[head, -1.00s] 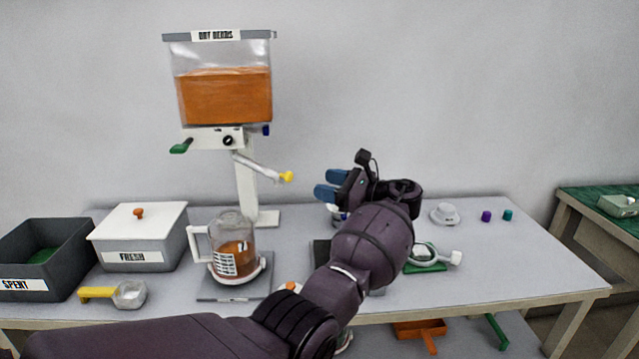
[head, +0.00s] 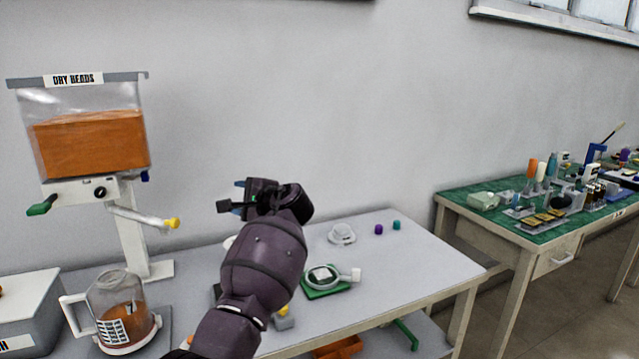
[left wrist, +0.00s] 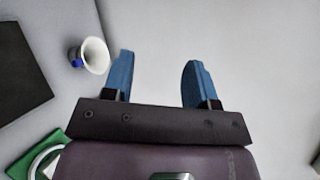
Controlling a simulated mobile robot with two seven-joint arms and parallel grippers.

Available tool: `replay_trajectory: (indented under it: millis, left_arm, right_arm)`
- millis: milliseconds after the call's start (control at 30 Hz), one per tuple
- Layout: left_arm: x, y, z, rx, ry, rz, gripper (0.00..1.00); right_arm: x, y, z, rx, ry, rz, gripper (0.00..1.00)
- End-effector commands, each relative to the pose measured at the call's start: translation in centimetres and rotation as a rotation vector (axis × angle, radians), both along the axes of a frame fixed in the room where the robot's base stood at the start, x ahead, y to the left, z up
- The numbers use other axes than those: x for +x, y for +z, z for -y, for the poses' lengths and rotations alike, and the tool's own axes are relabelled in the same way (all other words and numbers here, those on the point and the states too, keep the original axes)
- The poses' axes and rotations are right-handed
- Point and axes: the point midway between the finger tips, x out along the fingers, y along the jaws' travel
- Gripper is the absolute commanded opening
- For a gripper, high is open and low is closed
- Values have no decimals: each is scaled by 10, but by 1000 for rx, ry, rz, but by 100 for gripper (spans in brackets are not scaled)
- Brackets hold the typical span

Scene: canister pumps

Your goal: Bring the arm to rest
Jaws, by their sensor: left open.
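My left arm reaches in from the bottom of the head view. Its gripper (head: 240,196) is raised over the back part of the white table (head: 375,290). In the left wrist view its two blue fingers (left wrist: 158,80) stand apart with nothing between them. A small white cup or funnel with a blue part (left wrist: 95,56) is on the surface to the left of the fingers, apart from them. It is mostly hidden behind the arm in the head view. My right gripper is in neither view.
The dry beads hopper (head: 90,140) and a jug of orange beads (head: 124,308) stand at the left. A ring-shaped part on a green pad (head: 324,280), a white cap (head: 342,234) and small purple (head: 379,230) and teal (head: 396,225) pieces lie right. A green-topped bench (head: 480,222) stands beyond.

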Motion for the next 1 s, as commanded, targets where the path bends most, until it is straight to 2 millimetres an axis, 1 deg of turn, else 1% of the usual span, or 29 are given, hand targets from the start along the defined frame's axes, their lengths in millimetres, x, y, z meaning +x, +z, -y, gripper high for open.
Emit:
replay_trajectory:
  millis: [33, 167, 267, 367, 467, 667, 867, 1000]
  left_arm:
    - [2, -2, 1, -78, -50, 74, 53]
    - [3, -10, 8, -308, -184, 262, 53]
    - [-4, -24, 9, -495, -274, 385, 53]
    - [-17, -41, 10, -671, -344, 482, 53]
    - [-36, -60, 8, -838, -399, 557, 53]
    - [-83, -97, 2, -1124, -462, 659, 53]
    - [-140, -132, -9, -1357, -475, 714, 53]
    - [-185, -156, -17, -1490, -461, 734, 53]
  right_arm:
    - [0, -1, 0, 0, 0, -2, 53]
    - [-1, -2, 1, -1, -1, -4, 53]
    - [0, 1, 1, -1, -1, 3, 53]
    - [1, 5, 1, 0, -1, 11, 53]
    - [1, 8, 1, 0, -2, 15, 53]
    - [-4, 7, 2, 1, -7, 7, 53]
    - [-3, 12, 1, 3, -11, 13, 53]
    - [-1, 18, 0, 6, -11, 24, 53]
